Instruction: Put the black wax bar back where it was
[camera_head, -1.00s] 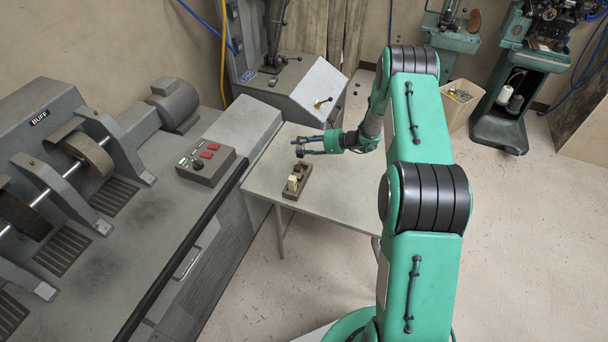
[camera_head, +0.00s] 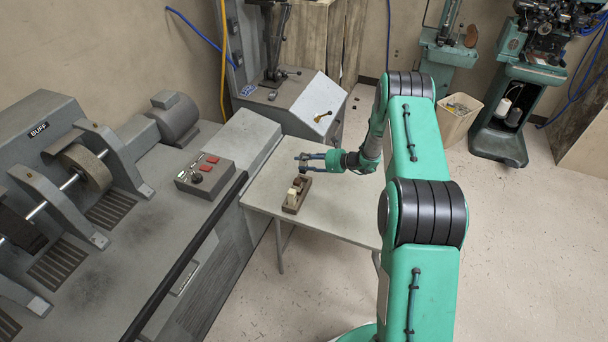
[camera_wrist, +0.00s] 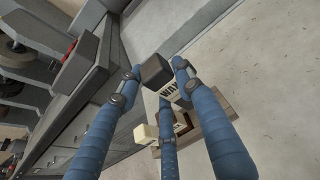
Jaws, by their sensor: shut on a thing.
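My gripper (camera_head: 305,162) is above the far end of the small table, with its fingers closed around the black wax bar. In the wrist view my gripper (camera_wrist: 158,83) has its three blue fingers on the black wax bar (camera_wrist: 154,69), which has a dark end and a pale label reading WAX. The brown wooden holder (camera_head: 291,208) lies on the table, nearer the camera than my gripper. It also shows in the wrist view (camera_wrist: 222,98), partly hidden behind the fingers and bar. A cream bar (camera_head: 293,196) stands in it and also shows in the wrist view (camera_wrist: 145,134).
The grey table (camera_head: 335,215) is bare around the holder. The buffing machine (camera_head: 130,230), with its control box (camera_head: 205,174), stands along the table's left side. A grey machine cabinet (camera_head: 300,105) is behind the table. A bin (camera_head: 458,118) stands on the floor at the back right.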

